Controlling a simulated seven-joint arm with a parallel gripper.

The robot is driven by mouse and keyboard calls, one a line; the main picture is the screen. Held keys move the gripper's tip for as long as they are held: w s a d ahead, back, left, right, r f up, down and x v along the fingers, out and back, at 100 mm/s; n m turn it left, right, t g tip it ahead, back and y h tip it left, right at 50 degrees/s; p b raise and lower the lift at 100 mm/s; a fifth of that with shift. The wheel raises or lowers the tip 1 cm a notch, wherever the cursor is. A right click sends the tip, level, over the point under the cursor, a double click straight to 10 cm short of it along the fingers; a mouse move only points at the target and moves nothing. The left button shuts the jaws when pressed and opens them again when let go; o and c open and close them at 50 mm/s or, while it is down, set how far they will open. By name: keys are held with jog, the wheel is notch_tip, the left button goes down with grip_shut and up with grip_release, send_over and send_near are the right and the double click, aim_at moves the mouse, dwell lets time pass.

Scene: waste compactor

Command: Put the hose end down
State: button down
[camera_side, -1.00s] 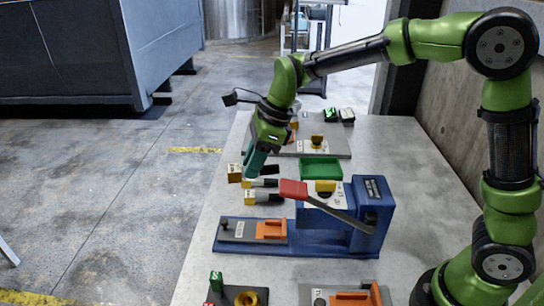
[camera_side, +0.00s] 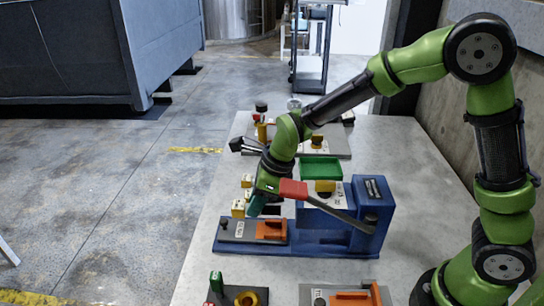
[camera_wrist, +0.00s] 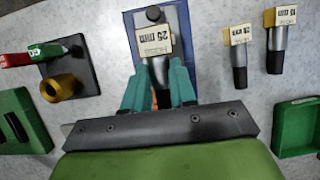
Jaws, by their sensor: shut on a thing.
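My gripper (camera_side: 256,206), with teal fingers, is shut on the hose end marked 25 mm, which has a yellow block and a dark stem. In the wrist view the fingers (camera_wrist: 159,82) close on the stem, and the labelled block (camera_wrist: 155,40) points away from my gripper. In the side view the held hose end (camera_side: 238,208) is partly hidden by my gripper. It is over or just beside the left end of the blue press base (camera_side: 310,249); its height cannot be told. Two other hose ends, marked 19 mm (camera_wrist: 239,36) and 13 mm (camera_wrist: 281,18), lie to the right.
A red-handled lever (camera_side: 293,189) of the blue press is close to my gripper. A green tray (camera_side: 320,168) stands behind. A black plate (camera_wrist: 72,68) holds a gold ring and green and red pieces. Bare table shows around the two hose ends.

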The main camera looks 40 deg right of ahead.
aim_at(258, 230)
jog(key=shift+f, duration=2.65)
jog(key=shift+f, duration=0.15)
jog(key=c, duration=0.9)
grip_release()
jog(key=v, duration=1.2)
jog(key=shift+w+a, duration=0.1)
jog(key=s+d+r+n, duration=0.1)
jog(key=s+r+n, duration=0.1)
jog(key=n, duration=0.1)
jog(key=s+d+r+n+t, duration=0.1)
jog(key=s+d+r+n, duration=0.1)
jog(key=n, duration=0.1)
jog(key=s+d+r+n, duration=0.1)
jog(key=s+r+n, duration=0.1)
jog(key=r+n, duration=0.1)
jog(key=shift+s+d+r+t, duration=0.1)
jog(key=shift+s+d+t, duration=0.1)
jog(key=shift+d+t, duration=0.15)
jog(key=shift+s+d+r+n+t+h, duration=0.2)
jog(key=shift+s+d+r+n+t, duration=0.35)
jog(key=shift+s+n, duration=1.4)
jog(key=shift+s+d+r+n+t+h, duration=0.25)
jog(key=shift+s+d+n, duration=0.75)
jog(key=shift+n, duration=1.7)
jog(key=shift+s+d+r+n+t+h, duration=0.15)
jog(key=shift+s+d+r+n+t, duration=0.3)
jog(key=shift+s+n, duration=1.55)
